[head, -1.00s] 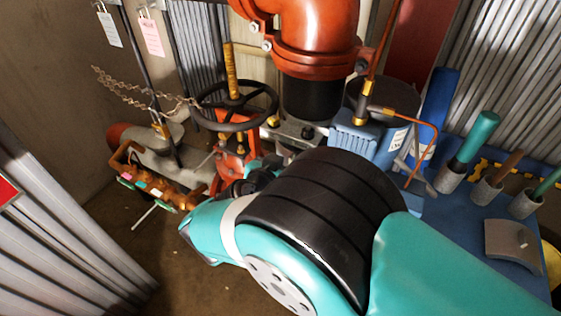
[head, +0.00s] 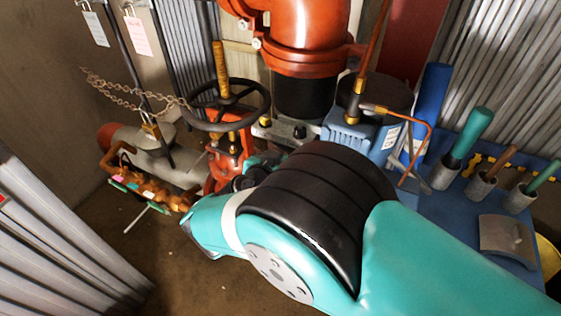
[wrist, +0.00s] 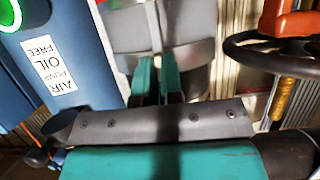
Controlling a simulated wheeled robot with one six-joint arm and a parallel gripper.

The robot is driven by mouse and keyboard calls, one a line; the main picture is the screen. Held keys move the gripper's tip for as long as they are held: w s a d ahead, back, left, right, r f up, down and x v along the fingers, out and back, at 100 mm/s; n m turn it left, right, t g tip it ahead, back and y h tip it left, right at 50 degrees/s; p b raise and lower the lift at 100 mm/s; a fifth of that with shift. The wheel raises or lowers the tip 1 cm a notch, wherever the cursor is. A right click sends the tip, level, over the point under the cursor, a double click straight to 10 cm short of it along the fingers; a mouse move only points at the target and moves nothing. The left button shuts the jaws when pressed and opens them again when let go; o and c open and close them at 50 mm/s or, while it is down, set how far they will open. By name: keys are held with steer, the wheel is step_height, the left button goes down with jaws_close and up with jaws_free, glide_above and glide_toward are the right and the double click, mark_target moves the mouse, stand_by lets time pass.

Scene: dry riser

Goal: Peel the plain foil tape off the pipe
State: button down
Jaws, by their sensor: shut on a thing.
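In the wrist view, the two teal fingers of my gripper (wrist: 157,62) point away from the camera, close together with a narrow gap. A shiny grey surface (wrist: 192,22), which looks like the pipe with foil on it, lies just beyond and around the fingertips. I cannot tell how much tape is still stuck. In the head view, my own arm hides the gripper, the tape and that part of the pipe.
A blue air pump (head: 350,137) stands close to the gripper, left in the wrist view (wrist: 62,50). A black handwheel (head: 218,127) is at the wrist view's right (wrist: 270,52). An orange pipe elbow (head: 300,25) rises behind. A blue bench (head: 450,215) holds tools at right.

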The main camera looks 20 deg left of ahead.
steer(key=shift+s, duration=0.25)
steer(key=s, duration=0.8)
steer(key=shift+s+a+b, duration=0.2)
steer(key=shift+a+b, duration=0.2)
steer(key=shift+b, duration=0.05)
stand_by(0.7)
